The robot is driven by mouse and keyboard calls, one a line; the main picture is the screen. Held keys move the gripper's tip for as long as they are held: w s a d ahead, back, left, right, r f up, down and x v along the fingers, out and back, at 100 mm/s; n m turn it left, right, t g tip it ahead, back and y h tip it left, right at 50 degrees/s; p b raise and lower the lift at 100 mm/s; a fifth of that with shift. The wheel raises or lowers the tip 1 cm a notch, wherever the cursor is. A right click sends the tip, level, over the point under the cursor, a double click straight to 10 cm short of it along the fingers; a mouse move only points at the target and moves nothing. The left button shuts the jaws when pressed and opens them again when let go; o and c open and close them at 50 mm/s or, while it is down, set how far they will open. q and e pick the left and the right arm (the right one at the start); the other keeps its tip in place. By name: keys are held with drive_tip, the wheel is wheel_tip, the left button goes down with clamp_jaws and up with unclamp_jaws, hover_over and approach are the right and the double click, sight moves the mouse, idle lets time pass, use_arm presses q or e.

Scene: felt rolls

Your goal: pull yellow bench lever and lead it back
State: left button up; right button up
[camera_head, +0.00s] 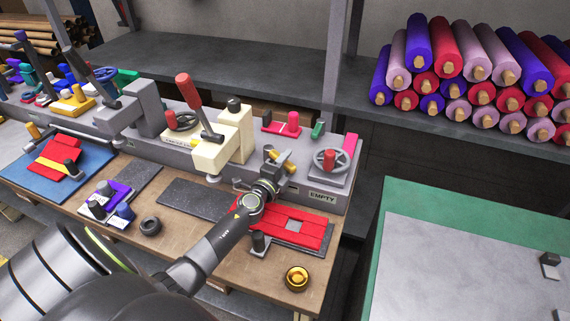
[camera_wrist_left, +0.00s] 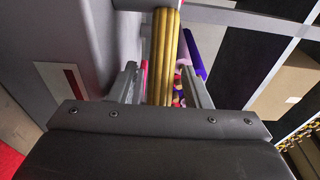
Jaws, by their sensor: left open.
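The yellow bench lever shows as a short brass-yellow bar (camera_head: 286,164) at the right end of the grey bench machine. It also shows in the left wrist view as a golden bar (camera_wrist_left: 165,50) running up between the fingers. My left gripper (camera_head: 274,162) is at this bar, with its arm reaching over the bench from the front. The gripper is open, with one finger on each side of the bar in the wrist view; whether either touches it I cannot tell. The bar's lower end is hidden behind the gripper. My right gripper is not in view.
A handwheel with a red knob (camera_head: 330,160) stands just right of the gripper, above an "EMPTY" label (camera_head: 322,195). A cream block (camera_head: 222,140) with a dark lever is to the left. Red felt pieces (camera_head: 310,232) and a brass cup (camera_head: 297,278) lie in front.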

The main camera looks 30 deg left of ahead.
use_arm(q)
drive_tip(key=shift+c, duration=0.3)
clamp_jaws()
drive_tip(key=shift+w+d+n+y+p, duration=0.25)
drive_tip(key=shift+w+n+y, duration=0.3)
drive_tip(key=shift+y, duration=0.45)
drive_tip(key=shift+w+a+n+g+y+b, duration=0.1)
drive_tip(key=shift+w+n+g+y+b, duration=0.35)
drive_tip(key=shift+n+y, duration=0.7)
drive_tip(key=shift+o, duration=0.3)
unclamp_jaws()
